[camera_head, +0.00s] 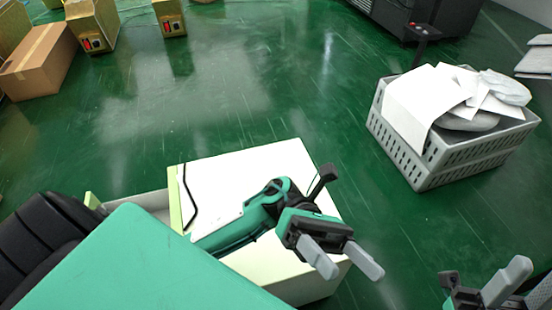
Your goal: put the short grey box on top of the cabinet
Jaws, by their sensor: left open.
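A white-topped cabinet-like block (290,159) stands on the floor at the lower middle, partly covered by my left arm. My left gripper (350,271) is in front of its right side in the picture, open, with two grey fingers apart and nothing between them. My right gripper (510,283) shows only in part at the bottom right corner; its jaw opening is unclear. I cannot pick out a short grey box for certain. The only clear grey container is a slotted crate (412,165) at the right, apart from both grippers.
White papers and bags fill the crate. Brown cartons (40,62) stand at the far left, with yellowish boxes (95,22) beside them. A dark machine (440,22) stands at the back right. The green floor (240,90) between is clear.

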